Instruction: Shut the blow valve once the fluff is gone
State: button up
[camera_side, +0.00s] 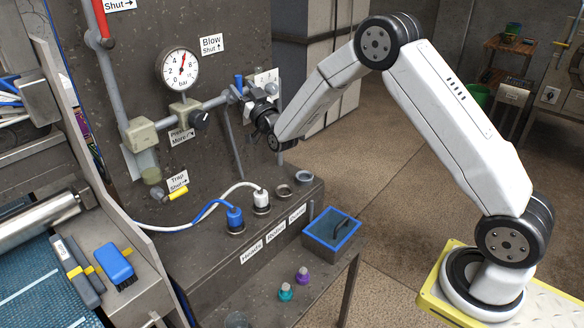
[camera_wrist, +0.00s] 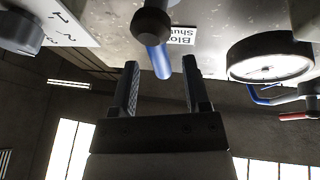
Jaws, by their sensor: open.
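The blow valve's blue handle (camera_side: 239,82) sits on the grey pipe below and right of the "Blow Shut" label (camera_side: 211,44), whose arrow points up. The handle appears to point upward, across the pipe. In the wrist view the blue handle (camera_wrist: 160,62) hangs from a dark round hub (camera_wrist: 151,22), with its end in line with the gap between my fingertips. My gripper (camera_wrist: 160,66) is open there; I cannot tell whether it touches the handle. In the side view my gripper (camera_side: 254,98) is close to the valve, partly hidden by my wrist. I make out no fluff.
The pressure gauge (camera_side: 180,69) needle stands between 4 and 6. A dark knob (camera_side: 199,118) and a yellow trap handle (camera_side: 175,194) are on the panel. Below, a shelf holds blue (camera_side: 235,217) and white (camera_side: 261,200) plugs with cables. A blue-rimmed bin (camera_side: 331,232) hangs at its right.

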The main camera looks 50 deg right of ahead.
aim_at(241, 86)
jog(key=shift+v, duration=1.85)
jog(key=shift+s, duration=0.1)
jog(key=v, duration=0.8)
jog(key=shift+s+f, duration=0.15)
jog(key=shift+s, duration=0.15)
jog(key=shift+a, duration=0.1)
jog(key=s+a+f+n+g+y, duration=0.1)
jog(key=s+f+g, duration=0.3)
jog(key=s+g, duration=0.5)
jog(key=s+a+f+n+g+y, duration=0.1)
jog(key=s+a+f+g+y, duration=0.2)
jog(key=s+g, duration=0.7)
jog(key=s+f, duration=0.1)
jog(key=s, duration=0.3)
jog(key=shift+s+a+f+n+y, duration=0.3)
jog(key=shift+s+a+f, duration=0.05)
jog(key=shift+a+f, duration=0.05)
